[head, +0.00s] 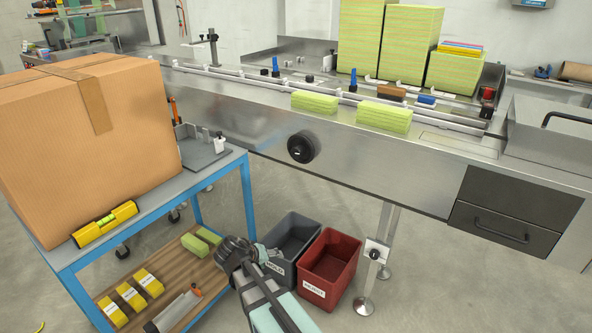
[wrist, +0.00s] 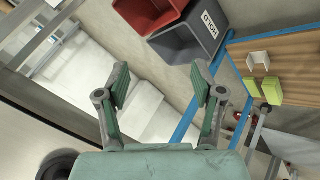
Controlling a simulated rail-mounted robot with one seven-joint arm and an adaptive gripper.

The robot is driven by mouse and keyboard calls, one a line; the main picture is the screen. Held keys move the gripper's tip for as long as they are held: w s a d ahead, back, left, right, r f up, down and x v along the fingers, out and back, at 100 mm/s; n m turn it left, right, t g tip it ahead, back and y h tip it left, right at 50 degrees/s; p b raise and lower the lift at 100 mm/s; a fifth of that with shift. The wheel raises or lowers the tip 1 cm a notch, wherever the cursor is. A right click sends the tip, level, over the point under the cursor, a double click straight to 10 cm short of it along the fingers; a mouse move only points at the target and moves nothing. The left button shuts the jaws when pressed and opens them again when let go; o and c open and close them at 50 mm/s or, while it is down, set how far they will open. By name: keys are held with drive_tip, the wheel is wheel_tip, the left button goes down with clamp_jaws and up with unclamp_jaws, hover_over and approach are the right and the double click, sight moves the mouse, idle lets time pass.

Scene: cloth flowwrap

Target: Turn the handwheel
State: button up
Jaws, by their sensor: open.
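The handwheel (head: 302,147) is a black round knob on the front steel panel of the conveyor machine (head: 400,160), in the head view. My gripper (head: 268,257) is lower and left of it in that picture, in front of the bins, and is not touching it. In the wrist view my gripper (wrist: 160,80) is open, with its two green-grey fingers apart and nothing between them. A dark round shape (wrist: 57,165) at the lower left of the wrist view looks like the handwheel, partly cut off. It lies outside the fingers.
A blue-framed cart (head: 247,185) stands left, carrying a large cardboard box (head: 90,130) and a yellow level (head: 105,224). A grey bin (head: 290,235) and a red bin (head: 328,265) stand on the floor below the machine. A machine leg (head: 384,235) is to the right.

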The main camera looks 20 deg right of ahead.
drive_tip(key=w+d+r+m+t+h+b, duration=0.2)
drive_tip(key=w+r+m+t+h+b, duration=0.15)
drive_tip(key=w+r, duration=0.55)
drive_tip(key=m+t+h+b, duration=0.1)
drive_tip(key=m+t+h, duration=0.1)
drive_tip(key=m+h, duration=0.45)
approach(295, 152)
drive_tip(key=shift+m+y, duration=0.6)
drive_tip(key=shift+y, duration=0.3)
drive_tip(key=x, duration=0.7)
drive_tip(key=r+b+x, duration=0.1)
drive_tip(key=x, duration=0.2)
drive_tip(key=shift+s+d+r, duration=0.15)
drive_tip(key=shift+d, duration=0.2)
drive_tip(key=c, duration=1.1)
